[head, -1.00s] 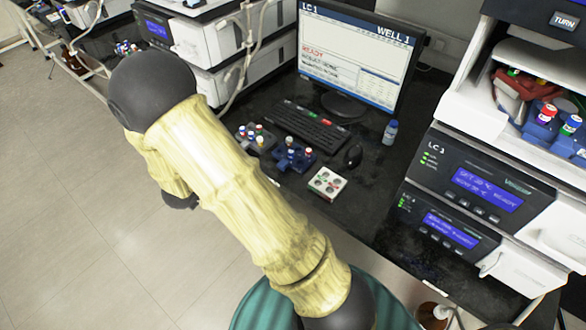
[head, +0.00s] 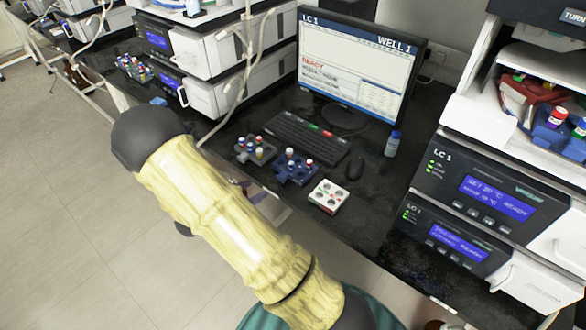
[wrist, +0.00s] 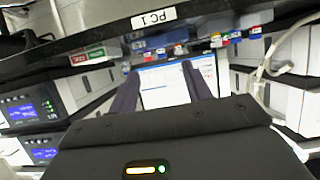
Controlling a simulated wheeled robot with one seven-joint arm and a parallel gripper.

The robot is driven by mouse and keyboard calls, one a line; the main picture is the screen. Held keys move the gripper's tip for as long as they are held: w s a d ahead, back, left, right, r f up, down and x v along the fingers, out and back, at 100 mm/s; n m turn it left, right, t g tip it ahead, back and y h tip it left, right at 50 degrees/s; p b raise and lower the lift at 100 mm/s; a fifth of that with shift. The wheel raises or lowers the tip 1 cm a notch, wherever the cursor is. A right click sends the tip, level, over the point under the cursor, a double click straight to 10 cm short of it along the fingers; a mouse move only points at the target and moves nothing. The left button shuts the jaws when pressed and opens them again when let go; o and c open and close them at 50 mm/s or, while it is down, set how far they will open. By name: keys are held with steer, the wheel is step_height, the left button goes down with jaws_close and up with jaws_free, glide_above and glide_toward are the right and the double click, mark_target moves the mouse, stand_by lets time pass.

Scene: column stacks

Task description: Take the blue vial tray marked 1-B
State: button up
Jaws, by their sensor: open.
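A blue vial tray (head: 296,170) with white- and red-capped vials sits on the black bench in front of the keyboard. Another blue tray (head: 552,132) with red and blue caps sits in the open bay of the right-hand instrument stack. A third bluish tray (head: 133,70) with vials stands at the far left by another stack. No 1-B marking is readable on any of them. My gripper (wrist: 160,72) shows in the wrist view with two dark fingers apart and nothing between them, pointing toward a monitor. In the head view my arm hides the gripper.
Keyboard (head: 306,137), mouse (head: 353,167), bottle (head: 392,144) and monitor (head: 357,65) are close.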

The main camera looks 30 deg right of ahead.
glide_toward(280, 179)
steer(key=x, duration=0.4)
steer(key=shift+w+d+r, duration=0.1)
steer(key=shift+w+r, duration=0.15)
steer(key=shift+f+p+x, duration=0.15)
steer(key=shift+x, duration=1.15)
steer(key=shift+f+p+x, duration=0.15)
steer(key=shift+x, duration=1.2)
steer(key=shift+s, duration=0.15)
steer(key=shift+s, duration=0.1)
steer(key=c, duration=0.9)
